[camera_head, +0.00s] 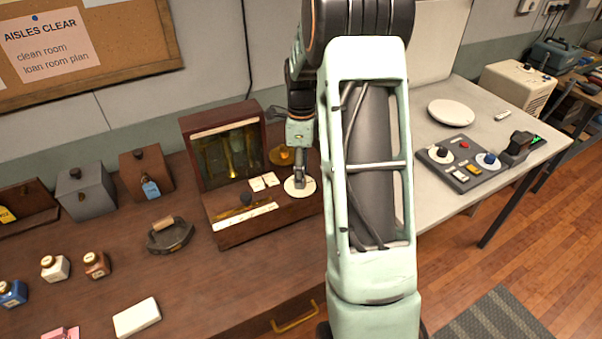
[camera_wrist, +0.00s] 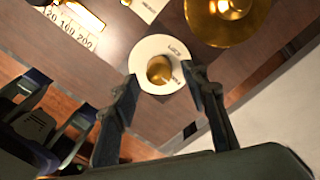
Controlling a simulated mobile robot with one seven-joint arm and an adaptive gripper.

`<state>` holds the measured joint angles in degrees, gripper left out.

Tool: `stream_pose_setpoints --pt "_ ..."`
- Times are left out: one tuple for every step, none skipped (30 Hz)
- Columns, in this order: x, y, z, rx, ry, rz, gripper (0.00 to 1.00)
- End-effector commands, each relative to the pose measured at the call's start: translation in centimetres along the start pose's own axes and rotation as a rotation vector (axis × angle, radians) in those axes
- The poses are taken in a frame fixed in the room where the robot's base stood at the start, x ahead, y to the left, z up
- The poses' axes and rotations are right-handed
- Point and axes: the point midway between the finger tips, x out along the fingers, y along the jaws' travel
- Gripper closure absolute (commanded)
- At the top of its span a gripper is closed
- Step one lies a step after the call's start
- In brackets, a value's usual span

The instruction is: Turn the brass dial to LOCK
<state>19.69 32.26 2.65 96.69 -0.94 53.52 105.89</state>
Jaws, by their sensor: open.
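The brass dial (camera_wrist: 159,70) is a small round knob in the middle of a white round plate (camera_wrist: 148,46). Small dark lettering sits on the plate to the knob's right; it is too small to read surely. The plate also shows in the head view (camera_head: 292,190), at the right end of a wooden cabinet's base. My gripper (camera_wrist: 163,82) points down over the plate, its two fingers apart on either side of the knob. I cannot tell whether they touch it. In the head view my gripper (camera_head: 299,179) hides the knob. Where the dial points is unclear.
The wooden cabinet (camera_head: 190,134) with a glass front stands beside the dial. A larger brass piece (camera_head: 281,156) stands behind the plate. White cards (camera_head: 265,181) and a scale strip (camera_head: 245,218) lie on the base. A control box (camera_head: 462,163) sits on the white table at right.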

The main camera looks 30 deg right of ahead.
Motion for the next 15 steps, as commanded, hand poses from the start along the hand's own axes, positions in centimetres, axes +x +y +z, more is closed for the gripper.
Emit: stream_pose_setpoints --pt "0.47 0.07 -0.03 0.0 0.0 0.003 0.59" --pt "0.67 0.05 -0.02 0.0 0.0 0.002 0.59" --pt "0.89 0.02 -0.01 0.0 0.0 0.001 0.59" --pt "1.01 0.0 0.0 0.0 0.0 0.0 0.59" --pt "1.11 0.0 0.01 0.0 0.0 -0.001 0.59" --pt "1.2 -0.01 0.01 0.0 0.0 -0.001 0.59" --pt "1.23 0.0 0.01 0.0 0.0 -0.001 0.59" --pt "1.25 0.0 0.01 0.0 0.0 -0.001 0.59" --pt "1.26 0.0 0.01 0.0 0.0 -0.001 0.59" --pt "1.26 0.0 0.02 0.0 0.0 -0.001 0.59" --pt "1.25 0.0 0.01 -0.001 0.0 -0.001 0.59" --pt "1.25 0.0 0.02 -0.001 0.0 -0.001 0.59" --pt "1.25 0.0 0.02 -0.001 0.0 -0.001 0.59" --pt "1.25 0.0 0.01 -0.001 0.0 -0.001 0.62" --pt "1.24 0.0 0.02 -0.001 0.0 -0.001 0.67"
